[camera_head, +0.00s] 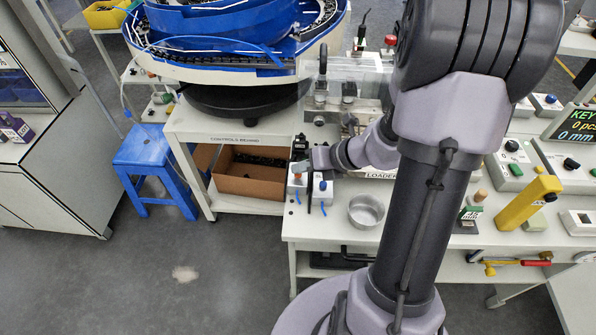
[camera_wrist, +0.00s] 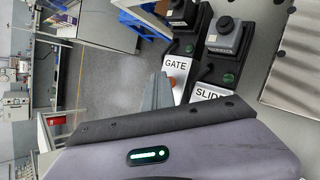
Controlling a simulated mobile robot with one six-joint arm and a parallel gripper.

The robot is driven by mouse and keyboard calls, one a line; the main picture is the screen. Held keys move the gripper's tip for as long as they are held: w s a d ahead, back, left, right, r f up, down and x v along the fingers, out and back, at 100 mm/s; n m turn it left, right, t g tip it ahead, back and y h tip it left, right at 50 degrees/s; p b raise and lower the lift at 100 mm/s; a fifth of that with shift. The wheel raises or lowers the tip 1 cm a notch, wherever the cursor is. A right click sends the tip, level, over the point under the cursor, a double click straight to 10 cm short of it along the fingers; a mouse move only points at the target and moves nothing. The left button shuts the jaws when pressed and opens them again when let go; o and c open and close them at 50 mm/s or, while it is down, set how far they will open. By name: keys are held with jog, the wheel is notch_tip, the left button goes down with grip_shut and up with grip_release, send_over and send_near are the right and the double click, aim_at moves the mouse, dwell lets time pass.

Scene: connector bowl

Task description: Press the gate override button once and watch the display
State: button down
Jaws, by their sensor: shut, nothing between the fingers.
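In the wrist view a white GATE label (camera_wrist: 176,66) sits beside a box with a green button. A small orange-brown button (camera_wrist: 172,82) shows at the label's lower edge, partly hidden by my gripper (camera_wrist: 159,92). My gripper's grey fingers are together and empty, right in front of that button; whether they touch it I cannot tell. In the head view the end of my arm is above two small white boxes, one with a red-orange top (camera_head: 297,179) and one with a blue top (camera_head: 323,187). The display (camera_head: 574,123), cut by the right edge, reads "KEY", "0 pcs" and "0 mm".
A SLIDE label (camera_wrist: 210,93) stands close to GATE. A metal bowl (camera_head: 366,211) sits on the bench to the right of the small boxes. A yellow upright tool (camera_head: 527,202) and several button boxes stand farther right. A blue stool (camera_head: 144,155) is at left.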

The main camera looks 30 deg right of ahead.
aim_at(301, 177)
jog(key=shift+r+p, duration=0.85)
jog(key=shift+r, duration=0.05)
notch_tip(301, 177, up, 5)
jog(key=p, duration=0.5)
